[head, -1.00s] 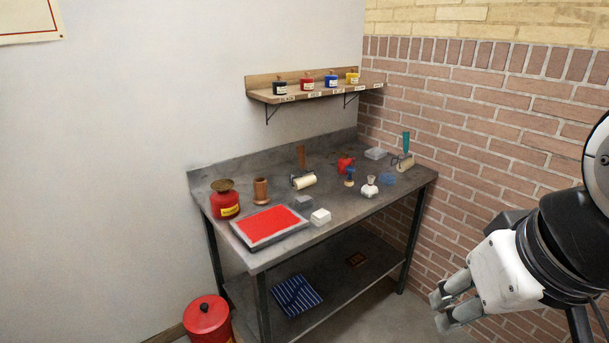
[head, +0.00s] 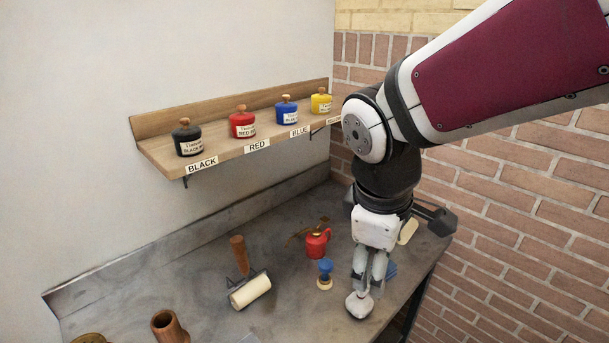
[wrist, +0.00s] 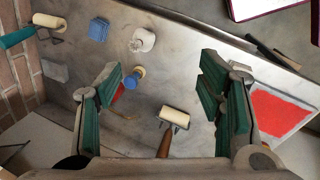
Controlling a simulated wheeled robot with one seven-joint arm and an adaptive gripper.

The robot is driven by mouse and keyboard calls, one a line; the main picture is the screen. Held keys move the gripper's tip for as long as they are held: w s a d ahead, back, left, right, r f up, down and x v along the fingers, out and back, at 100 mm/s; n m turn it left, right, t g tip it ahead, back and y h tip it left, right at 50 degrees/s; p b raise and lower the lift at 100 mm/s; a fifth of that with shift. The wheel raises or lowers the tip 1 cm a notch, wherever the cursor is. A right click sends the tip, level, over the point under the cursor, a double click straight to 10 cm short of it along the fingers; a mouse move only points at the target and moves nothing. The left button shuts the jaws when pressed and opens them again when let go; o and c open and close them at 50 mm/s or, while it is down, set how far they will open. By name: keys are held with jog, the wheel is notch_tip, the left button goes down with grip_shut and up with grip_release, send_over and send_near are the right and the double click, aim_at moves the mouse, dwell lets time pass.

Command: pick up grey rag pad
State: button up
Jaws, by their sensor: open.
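A flat grey pad (wrist: 54,71), which I take for the grey rag pad, lies on the bench in the wrist view, left of my open fingers and near the brick wall. My gripper (wrist: 160,75) is open and empty above the bench, and the pad is outside its jaws. In the head view my gripper (head: 370,272) points down at the right part of the bench. I cannot pick out the pad there; my gripper and arm cover that area.
A white flask (head: 360,304), a blue pad (wrist: 98,29) and a blue-handled stamp (head: 325,272) stand near my gripper. A shelf (head: 240,152) with ink jars hangs behind. Brick wall (head: 520,240) bounds the right.

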jog(key=a+f+n+g+p, duration=0.1)
jog(key=a+f+n, duration=0.3)
jog(key=a, duration=0.3)
jog(key=a+f+n+g+y+p, duration=0.1)
jog(key=a+f+n, duration=0.35)
jog(key=a, duration=0.35)
jog(key=a+f+n+g, duration=0.1)
jog(key=a+f+n, duration=0.35)
jog(key=a, duration=0.25)
jog(key=shift+n, duration=0.4)
jog(key=f, duration=0.5)
jog(key=s+f+p, duration=0.1)
jog(key=f, duration=0.2)
jog(key=shift+a, duration=0.3)
jog(key=shift+w+a+f+p, duration=0.1)
jog(key=shift+f+p, duration=0.25)
jog(key=shift+f, duration=1.15)
jog(key=shift+a+f+p, duration=0.1)
jog(key=shift+f+p, duration=0.25)
jog(key=shift+f, duration=1.1)
jog(key=c, duration=1.2)
